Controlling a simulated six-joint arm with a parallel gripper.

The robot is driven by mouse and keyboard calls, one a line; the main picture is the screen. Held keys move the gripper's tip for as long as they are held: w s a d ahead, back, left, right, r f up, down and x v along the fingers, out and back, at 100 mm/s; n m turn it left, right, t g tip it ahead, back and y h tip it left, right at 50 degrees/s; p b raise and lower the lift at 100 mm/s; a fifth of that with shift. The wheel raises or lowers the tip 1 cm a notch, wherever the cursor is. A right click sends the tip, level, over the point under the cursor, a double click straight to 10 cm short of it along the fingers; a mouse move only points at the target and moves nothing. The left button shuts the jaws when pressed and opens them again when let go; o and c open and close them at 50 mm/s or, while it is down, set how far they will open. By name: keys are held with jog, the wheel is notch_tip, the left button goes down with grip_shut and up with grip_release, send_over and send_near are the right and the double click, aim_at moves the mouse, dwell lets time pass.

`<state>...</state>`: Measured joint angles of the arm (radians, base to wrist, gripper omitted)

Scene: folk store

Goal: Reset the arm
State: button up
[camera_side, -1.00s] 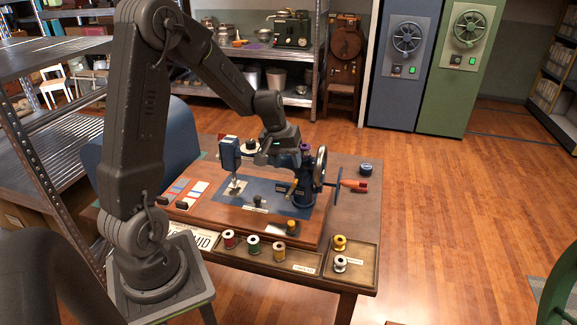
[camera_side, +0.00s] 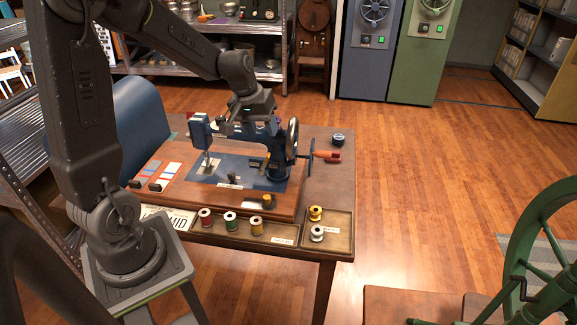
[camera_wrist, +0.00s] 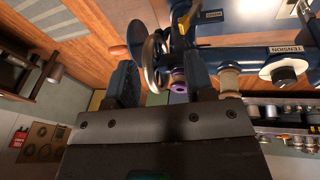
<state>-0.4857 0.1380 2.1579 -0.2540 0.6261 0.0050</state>
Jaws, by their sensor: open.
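My gripper (camera_side: 240,127) is above the arm of the blue sewing machine (camera_side: 284,162) in the side view, and it hides part of the machine's top. In the wrist view, the two dark fingers of my gripper (camera_wrist: 160,72) stand apart with nothing held between them.
The machine stands on a wooden base on a table (camera_side: 325,190). A tray (camera_side: 344,243) with several thread spools lies along the front edge. A green wheel (camera_side: 520,230) stands at lower right.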

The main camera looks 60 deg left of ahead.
jog(key=s+d+r+m+t, duration=0.1)
jog(key=s+d+r+m, duration=0.2)
jog(key=s+d+r, duration=0.2)
jog(key=s+d+r+m+t, duration=0.1)
jog(key=s+d+r+m, duration=0.3)
jog(key=s+d, duration=0.7)
jog(key=shift+s+r+m, duration=0.25)
jog(key=shift+r+m, duration=0.05)
jog(key=shift+r, duration=0.5)
